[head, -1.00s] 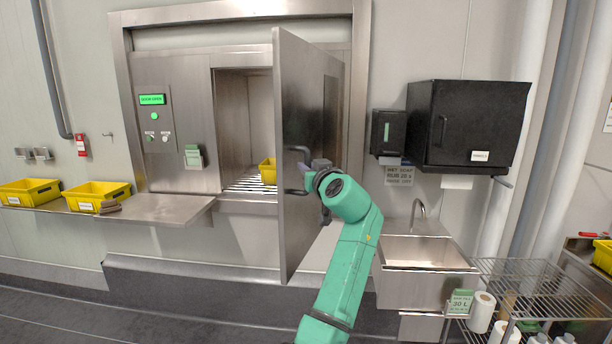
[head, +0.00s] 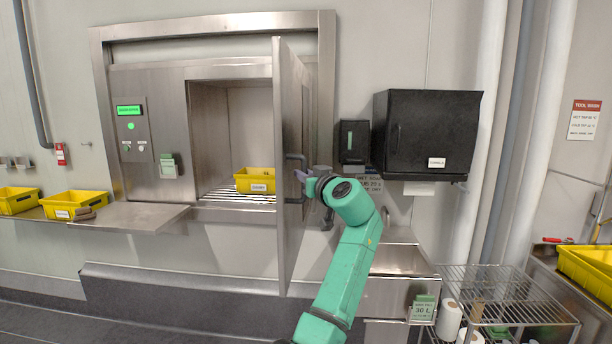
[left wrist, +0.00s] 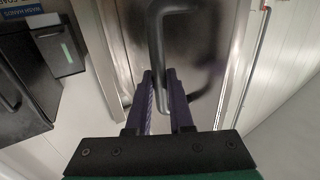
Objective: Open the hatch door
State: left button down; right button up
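The steel hatch door (head: 290,235) stands swung out to the right of the hatch opening (head: 232,130), nearly edge-on to the head view. The opening is plainly uncovered. My left gripper (head: 302,176) is at this handle. In the left wrist view the handle (left wrist: 155,30) runs down between the two purple fingers of the left gripper (left wrist: 159,78), which look closed around it. The door face behind the fingers is shiny metal. My right gripper is in neither view.
A yellow bin (head: 256,181) sits on rollers inside the opening. A steel shelf (head: 135,217) with yellow bins juts out at left. A black wall cabinet (head: 425,135), a sink (head: 402,260) and a wire rack (head: 510,290) stand right of the door.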

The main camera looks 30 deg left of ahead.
pick_arm(q)
jog(key=c, duration=0.8)
grip_release()
jog(key=shift+r, duration=0.25)
jog(key=shift+c, duration=0.2)
jog(key=shift+o, duration=0.2)
jog(key=shift+w+a+f, duration=0.1)
jog(key=shift+w+f, duration=0.15)
jog(key=shift+f, duration=0.05)
jog(key=b+v, duration=0.5)
jog(key=v, duration=0.9)
jog(key=shift+d, duration=0.3)
jog(key=shift+s, duration=0.1)
